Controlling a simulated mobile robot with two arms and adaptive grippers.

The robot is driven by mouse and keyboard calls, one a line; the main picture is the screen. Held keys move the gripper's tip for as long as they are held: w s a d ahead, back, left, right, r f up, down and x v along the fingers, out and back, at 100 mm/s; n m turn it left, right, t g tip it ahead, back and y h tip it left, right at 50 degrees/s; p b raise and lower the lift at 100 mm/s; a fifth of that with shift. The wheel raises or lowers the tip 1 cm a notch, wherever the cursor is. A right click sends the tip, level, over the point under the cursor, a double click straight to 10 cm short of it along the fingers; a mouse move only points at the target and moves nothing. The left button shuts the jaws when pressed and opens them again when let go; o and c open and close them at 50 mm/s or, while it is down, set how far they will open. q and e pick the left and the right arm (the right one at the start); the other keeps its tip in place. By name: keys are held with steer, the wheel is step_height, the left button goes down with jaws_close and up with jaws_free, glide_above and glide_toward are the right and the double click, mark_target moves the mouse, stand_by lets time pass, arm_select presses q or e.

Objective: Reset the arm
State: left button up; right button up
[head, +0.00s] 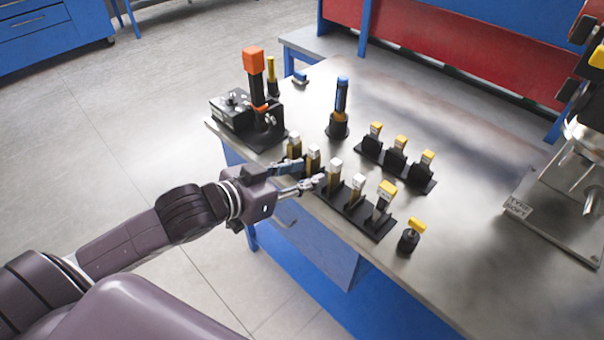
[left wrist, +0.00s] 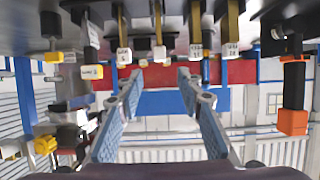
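My left gripper (head: 308,174) is at the table's near edge, beside a black rack (head: 350,209) of several brass-coloured pieces with white tops. In the left wrist view my left gripper (left wrist: 161,72) has its two blue-padded fingers apart, with nothing held between them. That view is upside down, and the white-topped pieces (left wrist: 196,50) show beyond the fingertips. In the head view the fingers overlap the rack's near side, so I cannot tell whether they touch it. My left arm (head: 125,242) reaches in from the lower left. My right gripper is not in view.
The metal table (head: 470,165) also holds a black fixture with an orange-topped tool (head: 253,62), a blue-handled tool (head: 341,95), a second rack with yellow-topped pieces (head: 400,143) and a small yellow-topped piece (head: 417,226). A machine (head: 565,190) stands at the right. The table's middle right is clear.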

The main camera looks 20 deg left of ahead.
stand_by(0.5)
arm_select(q)
steer(key=s+f+n+g+y, duration=0.3)
steer(key=s+f+g, duration=0.6)
steer(key=s+f, duration=1.25)
step_height(320, 180, down, 27)
steer(key=s+m+g+y, duration=0.1)
steer(key=s+g, duration=0.1)
steer(key=s+a+f, duration=0.2)
steer(key=s+f, duration=1.3)
steer(key=s, duration=0.1)
steer(key=shift+s+a+g+y, duration=0.3)
steer(key=shift+g, duration=0.1)
steer(key=shift+f, duration=0.1)
